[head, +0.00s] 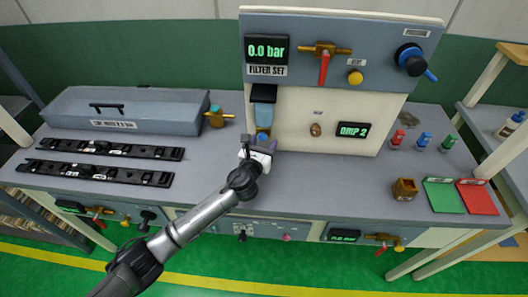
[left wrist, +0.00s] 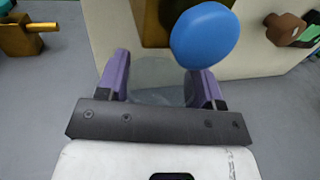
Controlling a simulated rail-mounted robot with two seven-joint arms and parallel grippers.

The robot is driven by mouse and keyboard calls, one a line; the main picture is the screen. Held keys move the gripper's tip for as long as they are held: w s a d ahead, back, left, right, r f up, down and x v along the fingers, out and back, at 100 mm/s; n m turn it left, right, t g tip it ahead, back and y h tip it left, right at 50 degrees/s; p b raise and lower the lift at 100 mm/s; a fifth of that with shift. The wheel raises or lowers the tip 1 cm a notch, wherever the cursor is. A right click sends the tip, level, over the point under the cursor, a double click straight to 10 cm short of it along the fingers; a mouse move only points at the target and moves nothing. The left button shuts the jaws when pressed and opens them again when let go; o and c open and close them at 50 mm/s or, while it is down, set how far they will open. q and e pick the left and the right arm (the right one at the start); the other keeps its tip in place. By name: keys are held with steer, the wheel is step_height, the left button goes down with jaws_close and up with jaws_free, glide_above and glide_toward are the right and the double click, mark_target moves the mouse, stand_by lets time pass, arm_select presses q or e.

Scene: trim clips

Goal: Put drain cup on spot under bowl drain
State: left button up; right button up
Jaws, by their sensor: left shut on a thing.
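My left gripper (head: 262,146) is at the foot of the cream panel, just below the filter bowl (head: 263,115) and its blue drain (head: 262,134). In the left wrist view my left gripper (left wrist: 160,78) has its purple fingers on either side of a clear, see-through cup (left wrist: 158,84), the drain cup, and is shut on it. The blue drain knob (left wrist: 204,35) shows large beyond the cup, overlapping its upper right in the picture. Whether the cup touches the bench cannot be told. The spot under the drain is hidden by the gripper and cup. My right gripper is out of view.
A brass fitting (left wrist: 22,36) stands on the bench left of the gripper. The cream panel (head: 340,105) rises just behind, with a brown knob (head: 316,130) on it. Black rails (head: 95,174) lie at left. A small brown box (head: 404,189) stands at right. The bench between is clear.

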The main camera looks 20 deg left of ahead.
arm_select(q)
steer(key=shift+w+f, duration=0.1)
steer(key=shift+w, duration=0.15)
steer(key=shift+f+b, duration=0.9)
steer(key=shift+f, duration=0.8)
steer(key=shift+f, duration=0.15)
steer(key=o, duration=1)
